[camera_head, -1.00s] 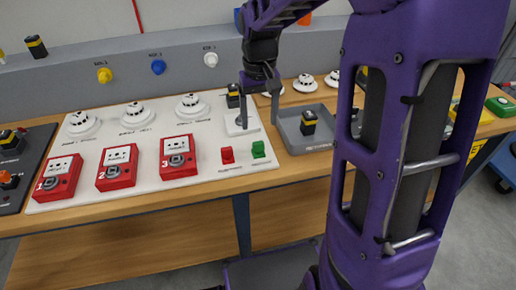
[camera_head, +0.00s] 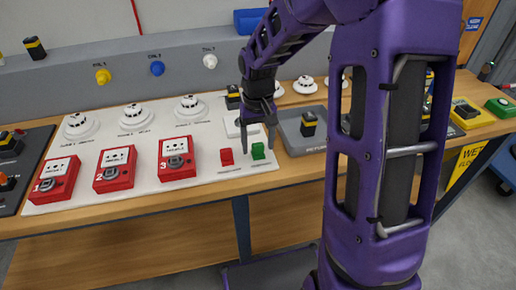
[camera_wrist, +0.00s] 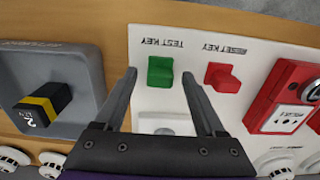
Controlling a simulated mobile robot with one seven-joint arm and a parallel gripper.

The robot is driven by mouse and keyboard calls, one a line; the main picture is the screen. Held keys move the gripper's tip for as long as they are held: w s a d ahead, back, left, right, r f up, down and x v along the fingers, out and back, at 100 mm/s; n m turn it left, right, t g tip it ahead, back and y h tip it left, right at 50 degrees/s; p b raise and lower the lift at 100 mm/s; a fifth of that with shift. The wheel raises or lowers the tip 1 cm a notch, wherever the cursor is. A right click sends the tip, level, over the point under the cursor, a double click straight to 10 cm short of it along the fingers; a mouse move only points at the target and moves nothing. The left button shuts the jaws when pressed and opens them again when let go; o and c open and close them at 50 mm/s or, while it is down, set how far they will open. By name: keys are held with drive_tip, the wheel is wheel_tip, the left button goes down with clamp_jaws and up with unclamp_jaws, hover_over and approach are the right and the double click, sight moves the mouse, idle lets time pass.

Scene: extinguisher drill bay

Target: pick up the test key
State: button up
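The test key is a small green block (camera_head: 258,153) at the front right of the white panel (camera_head: 205,185). In the wrist view the green key (camera_wrist: 160,70) lies beside printed "TEST KEY" lettering. My gripper (camera_head: 258,146) is open and empty, pointing down, with one finger on each side of the green key in the picture. In the wrist view my gripper (camera_wrist: 159,77) shows a gap between each finger and the key. I cannot tell how far the fingertips are above the panel. The red reset key (camera_head: 227,157) stands just left of it.
A grey tray (camera_head: 290,146) with a black-and-yellow block (camera_head: 308,123) stands close on the right. Red call points, the third (camera_head: 177,158) nearest, and white detectors (camera_head: 190,108) fill the panel's left. The wooden table's front edge (camera_head: 275,179) is near.

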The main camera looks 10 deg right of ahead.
clamp_jaws()
